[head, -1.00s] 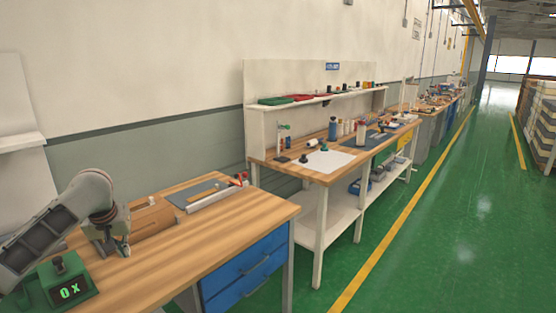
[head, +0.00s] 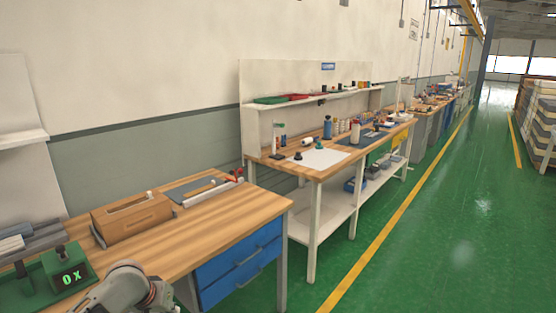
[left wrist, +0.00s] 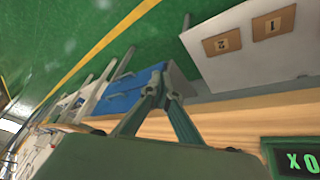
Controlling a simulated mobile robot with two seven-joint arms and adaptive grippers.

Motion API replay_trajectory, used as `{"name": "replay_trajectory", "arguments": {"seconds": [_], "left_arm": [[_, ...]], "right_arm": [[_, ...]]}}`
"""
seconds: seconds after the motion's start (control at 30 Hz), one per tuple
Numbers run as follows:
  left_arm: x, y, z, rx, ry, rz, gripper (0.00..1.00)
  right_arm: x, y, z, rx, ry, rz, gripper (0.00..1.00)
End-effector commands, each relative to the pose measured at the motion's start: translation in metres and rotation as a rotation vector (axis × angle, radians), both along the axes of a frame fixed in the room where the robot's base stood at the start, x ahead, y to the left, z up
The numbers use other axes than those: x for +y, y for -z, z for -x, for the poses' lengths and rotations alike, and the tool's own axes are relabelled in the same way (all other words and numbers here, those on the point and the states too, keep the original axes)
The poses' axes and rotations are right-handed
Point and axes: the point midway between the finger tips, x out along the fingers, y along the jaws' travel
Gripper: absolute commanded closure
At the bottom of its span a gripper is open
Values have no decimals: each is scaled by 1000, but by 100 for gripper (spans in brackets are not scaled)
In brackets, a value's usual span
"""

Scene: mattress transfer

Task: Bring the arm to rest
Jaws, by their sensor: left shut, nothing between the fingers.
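My left arm (head: 125,288) shows at the bottom left of the head view, in front of the near workbench's front edge. Its gripper is hidden or out of frame there. In the left wrist view my left gripper (left wrist: 162,75) has its fingers together, with nothing between them. The fingertips appear in front of the blue drawers (left wrist: 130,92), apart from any object as far as I can tell. My right gripper is in neither view.
The near workbench (head: 225,222) carries a wooden box (head: 130,218), a grey mat (head: 190,188) and a green device with an "0X" display (head: 70,275). A white panel with numbered brown squares (left wrist: 222,42) shows in the wrist view. Green floor lies open at right.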

Motion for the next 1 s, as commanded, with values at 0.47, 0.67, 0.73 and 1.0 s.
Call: {"name": "replay_trajectory", "arguments": {"seconds": [0.47,0.67,0.73,1.0], "left_arm": [[-92,131,138,-239,203,58,100],[-96,151,207,-351,244,-9,100],[-93,154,231,-385,257,-44,100],[-80,153,294,-465,305,-172,100]], "right_arm": [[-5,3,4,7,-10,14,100],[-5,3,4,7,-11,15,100],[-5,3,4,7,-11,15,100],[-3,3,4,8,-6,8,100]]}}
